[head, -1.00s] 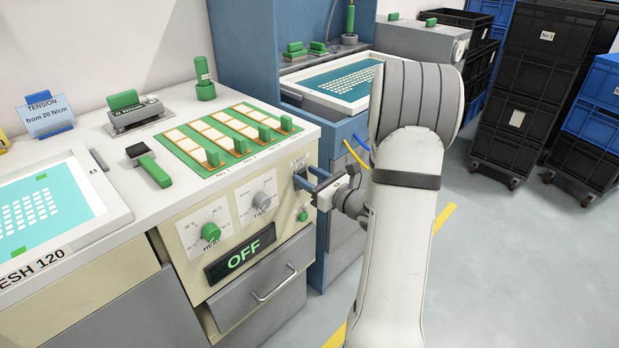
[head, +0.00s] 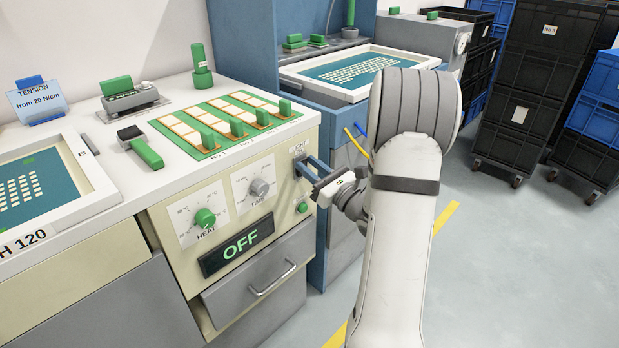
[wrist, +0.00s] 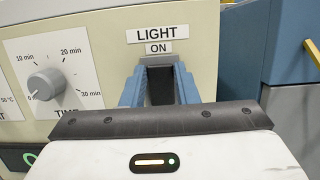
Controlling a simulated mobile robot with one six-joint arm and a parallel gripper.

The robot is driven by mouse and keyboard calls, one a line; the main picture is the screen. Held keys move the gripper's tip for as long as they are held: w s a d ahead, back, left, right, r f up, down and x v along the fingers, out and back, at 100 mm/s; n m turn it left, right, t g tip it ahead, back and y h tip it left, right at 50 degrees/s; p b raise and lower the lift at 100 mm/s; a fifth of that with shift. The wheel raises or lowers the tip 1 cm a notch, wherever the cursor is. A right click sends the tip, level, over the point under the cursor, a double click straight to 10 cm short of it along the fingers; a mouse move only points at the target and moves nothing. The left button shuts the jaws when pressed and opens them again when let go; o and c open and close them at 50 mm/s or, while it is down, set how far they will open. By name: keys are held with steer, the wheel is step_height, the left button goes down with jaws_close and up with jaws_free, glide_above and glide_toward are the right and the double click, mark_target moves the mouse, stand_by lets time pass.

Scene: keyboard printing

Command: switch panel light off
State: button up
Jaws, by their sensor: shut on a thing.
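The light switch (wrist: 160,86) is a dark piece under the LIGHT and ON labels (wrist: 157,38) on the cream front panel (head: 285,165). My gripper (head: 306,166) is at the upper right corner of that panel. In the wrist view, its two blue fingers (wrist: 160,78) stand on either side of the switch, shut on it. Much of the switch is hidden by the fingers and gripper body, and I cannot tell whether it is tilted up or down.
The HEAT knob (head: 205,218), TIME knob (head: 259,187) and OFF display (head: 242,244) are left of my gripper. A small green button (head: 303,208) sits just below it. A blue cabinet (head: 342,195) stands close on the right. Open floor (head: 520,270) lies further right.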

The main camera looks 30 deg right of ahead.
steer(key=shift+f+t+b, duration=0.35)
steer(key=shift+t+b, duration=0.05)
steer(key=shift+b, duration=0.15)
steer(key=shift+r, duration=0.15)
steer(key=o, duration=1)
steer(key=shift+s, duration=0.1)
steer(key=p+v, duration=0.1)
steer(key=v, duration=0.6)
steer(key=shift+s+f, duration=0.3)
steer(key=shift+d+r, duration=0.1)
